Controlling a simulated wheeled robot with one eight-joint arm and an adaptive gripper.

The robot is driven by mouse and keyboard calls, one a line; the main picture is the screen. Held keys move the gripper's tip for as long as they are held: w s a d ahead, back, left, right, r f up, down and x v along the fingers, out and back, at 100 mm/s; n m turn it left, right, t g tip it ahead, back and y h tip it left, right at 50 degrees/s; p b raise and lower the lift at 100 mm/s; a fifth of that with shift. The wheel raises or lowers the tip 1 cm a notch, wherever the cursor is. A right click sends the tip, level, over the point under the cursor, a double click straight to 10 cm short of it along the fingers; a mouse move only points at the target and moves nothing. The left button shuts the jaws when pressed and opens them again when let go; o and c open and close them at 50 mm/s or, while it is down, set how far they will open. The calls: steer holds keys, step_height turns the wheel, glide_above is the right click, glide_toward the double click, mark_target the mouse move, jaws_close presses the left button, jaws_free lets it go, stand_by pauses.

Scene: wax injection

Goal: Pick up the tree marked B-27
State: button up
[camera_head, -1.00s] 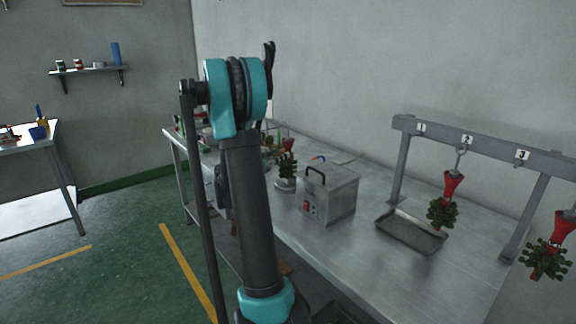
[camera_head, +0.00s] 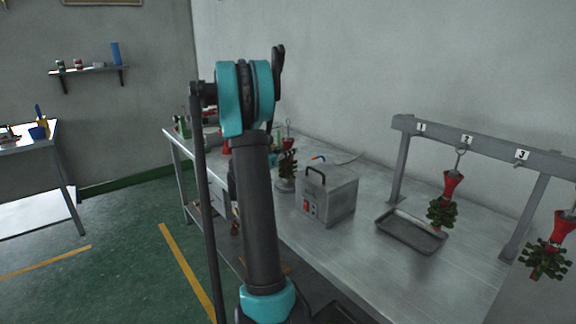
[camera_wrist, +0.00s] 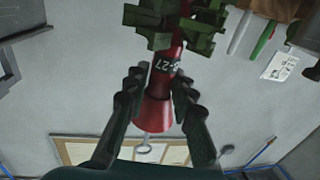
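In the wrist view the tree marked B-27 (camera_wrist: 160,84) appears upside down. Its red funnel-shaped base carries a dark label, green branches show at the top edge, and a metal ring hangs free at the bottom. My gripper (camera_wrist: 160,82) has one dark finger on each side of the red stem, close against it with no clear gap. Another red and green tree (camera_head: 288,165) stands on a round base behind the grey box. Its label is too small to read.
The grey box (camera_head: 328,196) and a shallow tray (camera_head: 411,232) stand on the steel table (camera_head: 375,275). A numbered rack (camera_head: 480,142) holds trees at the right (camera_head: 443,210) (camera_head: 548,258); hook 1 looks empty. Small items crowd the table's far end, partly behind my arm.

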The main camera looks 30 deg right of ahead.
jaws_close()
